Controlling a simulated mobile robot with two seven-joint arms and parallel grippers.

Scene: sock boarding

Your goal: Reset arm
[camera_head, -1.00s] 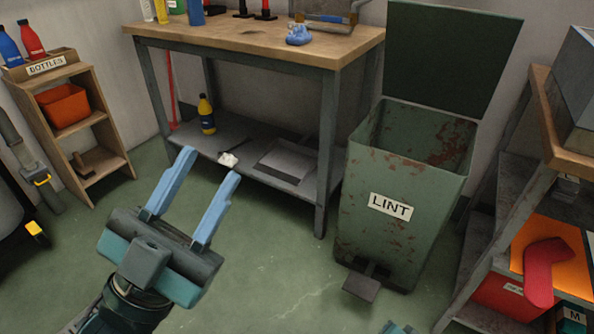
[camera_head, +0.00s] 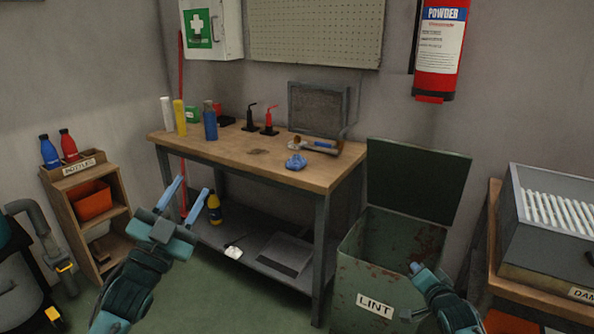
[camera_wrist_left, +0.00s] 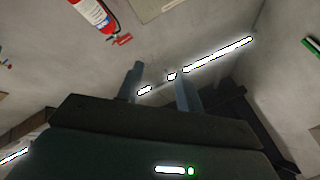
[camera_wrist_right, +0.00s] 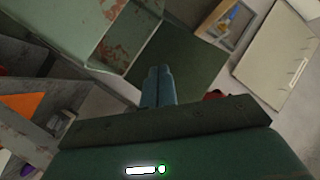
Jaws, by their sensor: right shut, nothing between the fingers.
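My left gripper (camera_head: 190,199) is raised in front of the workbench at the left, with its two blue fingers apart and nothing between them. In the left wrist view its fingers (camera_wrist_left: 160,85) also stand apart against the wall. My right gripper (camera_head: 416,268) is in front of the green LINT bin at the lower right. In the right wrist view its fingers (camera_wrist_right: 158,85) are together and hold nothing. Neither gripper touches anything that I can see.
The LINT bin (camera_head: 350,285) stands with its lid (camera_head: 415,185) up. The workbench (camera_head: 240,158) carries bottles, a blue cloth (camera_head: 296,162) and tools. A bottle shelf (camera_head: 75,185) stands left. A grey slatted box (camera_head: 550,235) is on the right-hand bench.

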